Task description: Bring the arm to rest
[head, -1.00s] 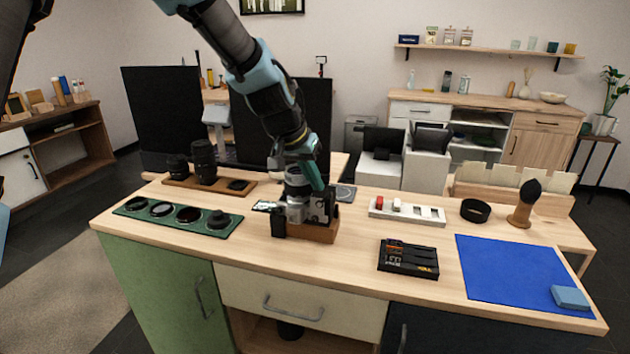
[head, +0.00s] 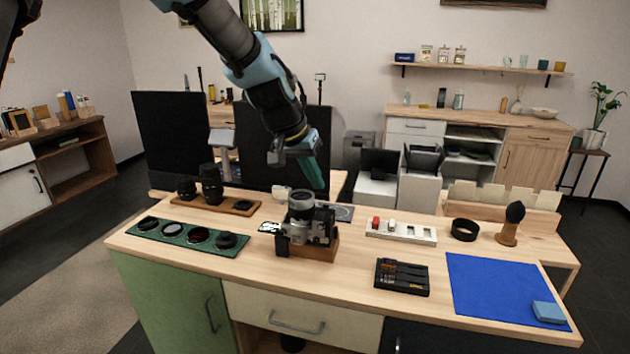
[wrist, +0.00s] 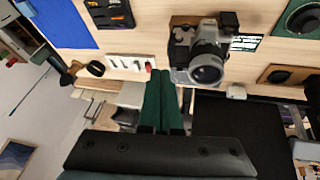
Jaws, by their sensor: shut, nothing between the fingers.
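My gripper (head: 318,182) is above and behind the camera on the workbench, its green fingers together and holding nothing. In the wrist view the green fingers (wrist: 161,88) lie side by side, pointing at the bench's back edge. The silver and black camera (head: 308,222) sits upright on a small wooden stand (head: 322,251) on the bench top. It also shows in the wrist view (wrist: 200,50), apart from the fingers. My arm reaches down from the top of the head view.
The bench (head: 200,268) holds a green lens tray (head: 186,237), a wooden lens board (head: 242,207), a white battery rack (head: 400,231), a black case (head: 402,277) and a blue mat (head: 492,290). Dark panels (head: 255,150) stand behind. The air above the bench's right side is free.

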